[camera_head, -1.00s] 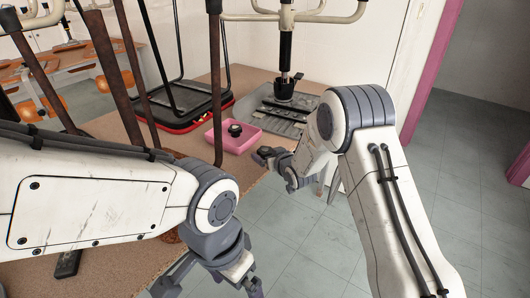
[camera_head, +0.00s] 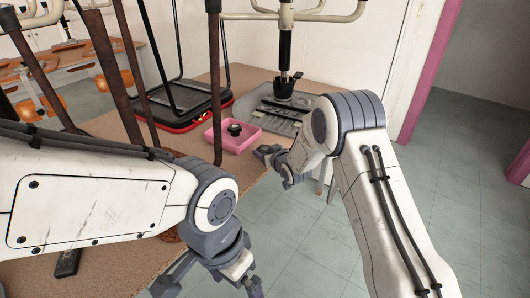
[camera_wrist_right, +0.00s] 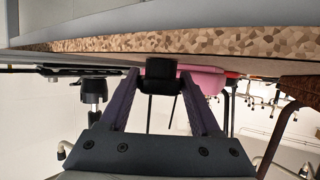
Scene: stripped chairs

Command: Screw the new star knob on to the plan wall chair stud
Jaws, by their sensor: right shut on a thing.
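My right gripper (camera_head: 268,154) is at the right edge of the brown table, just right of the pink tray. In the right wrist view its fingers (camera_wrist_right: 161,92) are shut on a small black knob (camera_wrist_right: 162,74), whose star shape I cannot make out. A chair post with a black collar (camera_head: 284,88) stands on a grey plate behind the tray; the stud itself is too small to tell. My left gripper (camera_head: 212,284) hangs low at the bottom of the head view, fingers apart and empty.
The pink tray (camera_head: 248,140) holds a dark round part with a pale top (camera_head: 235,129). The grey plate (camera_head: 262,118) lies behind it. A black frame with a red-edged base (camera_head: 190,112) and brown upright bars (camera_head: 131,90) stand left. Floor at right is clear.

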